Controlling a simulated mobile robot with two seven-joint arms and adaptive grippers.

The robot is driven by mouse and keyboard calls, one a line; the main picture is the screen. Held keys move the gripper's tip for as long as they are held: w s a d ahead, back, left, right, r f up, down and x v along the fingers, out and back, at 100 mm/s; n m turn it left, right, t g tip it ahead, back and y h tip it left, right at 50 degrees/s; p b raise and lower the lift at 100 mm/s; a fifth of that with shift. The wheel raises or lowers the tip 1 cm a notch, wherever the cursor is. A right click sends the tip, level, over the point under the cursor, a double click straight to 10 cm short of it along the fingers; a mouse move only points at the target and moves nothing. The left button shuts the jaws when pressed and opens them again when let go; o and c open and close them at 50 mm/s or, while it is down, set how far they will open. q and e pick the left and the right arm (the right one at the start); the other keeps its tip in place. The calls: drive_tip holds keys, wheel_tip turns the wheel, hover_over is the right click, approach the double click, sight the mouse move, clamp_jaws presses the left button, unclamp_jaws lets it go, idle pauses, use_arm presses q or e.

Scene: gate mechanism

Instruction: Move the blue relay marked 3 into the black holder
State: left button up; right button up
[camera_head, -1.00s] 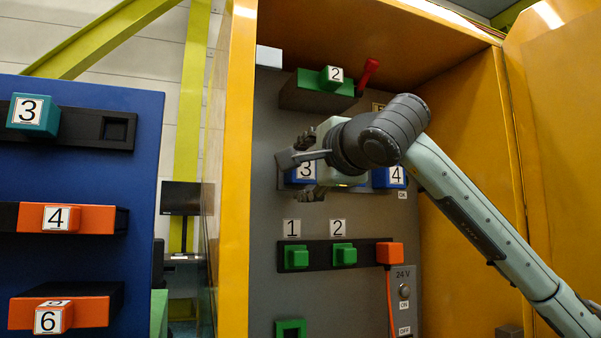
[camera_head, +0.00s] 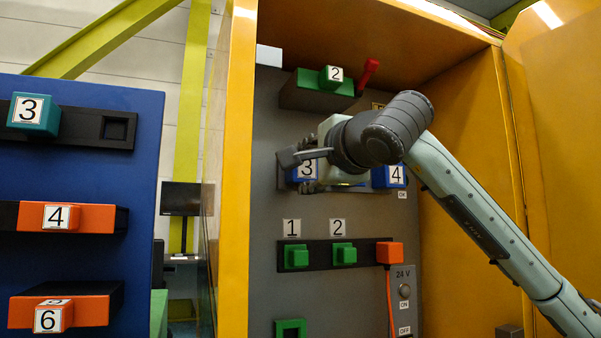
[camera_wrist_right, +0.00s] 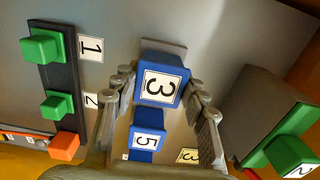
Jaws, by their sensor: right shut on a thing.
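The blue relay marked 3 (camera_head: 308,171) is on the grey panel inside the yellow cabinet. It also shows in the right wrist view (camera_wrist_right: 161,82), between the two fingers. My right gripper (camera_head: 303,171) is shut on it, one finger above and one below in the head view. The relay still looks to be at the panel; its back is hidden. A black strip with an empty square slot (camera_head: 117,128) is on the blue board at left, beside a teal block marked 3 (camera_head: 36,116). My left gripper is not in view.
Above is a green block marked 2 (camera_head: 331,78) with a red lever (camera_head: 368,73). Below are green blocks (camera_head: 296,257) on a black strip. The yellow cabinet wall (camera_head: 237,170) stands between panel and board.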

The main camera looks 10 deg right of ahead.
sight(307, 168)
drive_tip(key=shift+s, duration=0.2)
drive_tip(key=shift+s+d+b, duration=0.2)
drive_tip(key=shift+s+b, duration=0.1)
drive_tip(key=shift+s, duration=0.5)
drive_tip(key=shift+s+d+b, duration=0.15)
drive_tip(key=shift+s+b, duration=0.15)
drive_tip(key=shift+s, duration=0.5)
drive_tip(key=shift+s+d+b, duration=0.2)
drive_tip(key=shift+s+b, duration=0.1)
drive_tip(key=shift+s, duration=0.5)
